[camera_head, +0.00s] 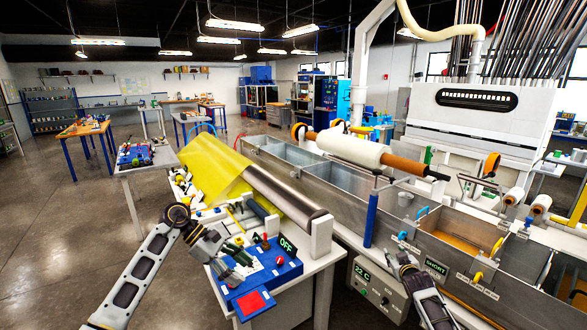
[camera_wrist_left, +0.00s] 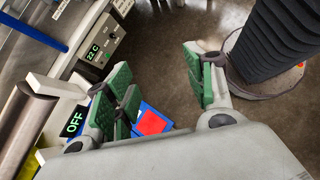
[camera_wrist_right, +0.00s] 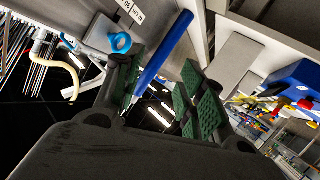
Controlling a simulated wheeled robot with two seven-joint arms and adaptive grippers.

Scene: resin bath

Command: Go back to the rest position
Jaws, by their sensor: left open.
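My left gripper (camera_head: 238,265) is over the blue control box (camera_head: 262,266) with the OFF display, at the front of the white table. In the left wrist view its green-padded fingers (camera_wrist_left: 160,85) are wide apart with nothing between them. My right gripper (camera_head: 402,260) is beside the resin bath (camera_head: 330,190), near the grey 22 C box (camera_head: 380,290). In the right wrist view its green-padded fingers (camera_wrist_right: 160,85) stand apart, and a blue post (camera_wrist_right: 163,60) shows behind the gap. I see nothing held in either gripper.
A dark roller (camera_head: 283,195) with yellow sheet (camera_head: 215,165) lies along the table. The blue post (camera_head: 371,215) and metal tank walls stand close to my right gripper. A white roll (camera_head: 345,150) spans the bath. Open floor (camera_head: 60,240) lies at the left.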

